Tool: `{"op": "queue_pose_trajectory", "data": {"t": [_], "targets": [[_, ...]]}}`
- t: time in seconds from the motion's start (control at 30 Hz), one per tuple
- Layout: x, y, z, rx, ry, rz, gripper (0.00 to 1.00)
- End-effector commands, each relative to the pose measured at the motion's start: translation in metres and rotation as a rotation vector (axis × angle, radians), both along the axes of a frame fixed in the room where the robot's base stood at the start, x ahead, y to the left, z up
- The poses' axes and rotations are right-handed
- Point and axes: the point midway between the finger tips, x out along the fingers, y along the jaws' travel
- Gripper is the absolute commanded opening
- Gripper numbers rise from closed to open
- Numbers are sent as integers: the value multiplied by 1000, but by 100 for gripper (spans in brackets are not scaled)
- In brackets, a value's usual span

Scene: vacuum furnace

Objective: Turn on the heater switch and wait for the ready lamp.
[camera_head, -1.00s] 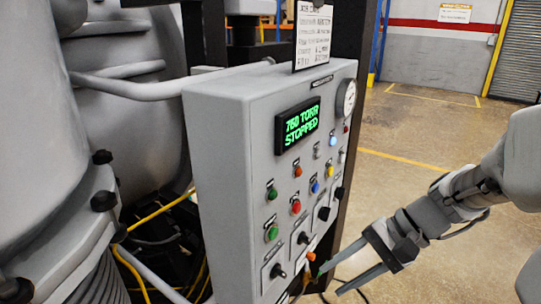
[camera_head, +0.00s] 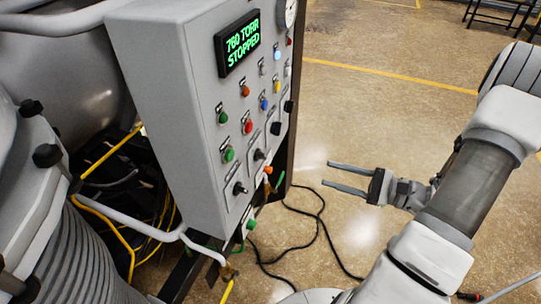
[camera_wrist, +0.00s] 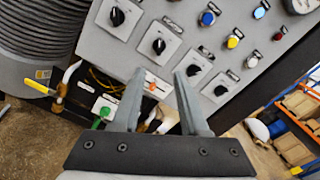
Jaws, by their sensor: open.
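The grey control panel (camera_head: 165,110) carries a display (camera_head: 238,45) reading "760 TORR STOPPED". A slanting row of black rotary switches (camera_head: 260,155) runs along its lower part; their labels are too small to read, so I cannot tell which is the heater's. The switches show in the wrist view (camera_wrist: 158,46) too. Small lamps and buttons sit above, including a pale blue one (camera_head: 277,55) that looks bright; I cannot tell which is the ready lamp. My gripper (camera_head: 326,174) is open and empty, right of the panel and apart from it. In the wrist view its fingers (camera_wrist: 163,74) point toward the switch row.
An orange knob (camera_head: 268,170) and green fitting (camera_head: 251,224) sit under the panel. Black cables (camera_head: 318,225) lie on the floor below my gripper. Yellow hoses (camera_head: 110,155) and a ribbed bellows (camera_head: 80,260) are at left. The floor right of the panel is mostly open.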

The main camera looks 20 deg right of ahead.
Motion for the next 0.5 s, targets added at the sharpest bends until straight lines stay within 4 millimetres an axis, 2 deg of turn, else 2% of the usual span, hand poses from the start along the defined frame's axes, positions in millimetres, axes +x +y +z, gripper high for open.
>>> {"op": "queue_pose_trajectory", "data": {"t": [0.5], "targets": [[62, 90, 2, 1, 2, 9, 44]]}}
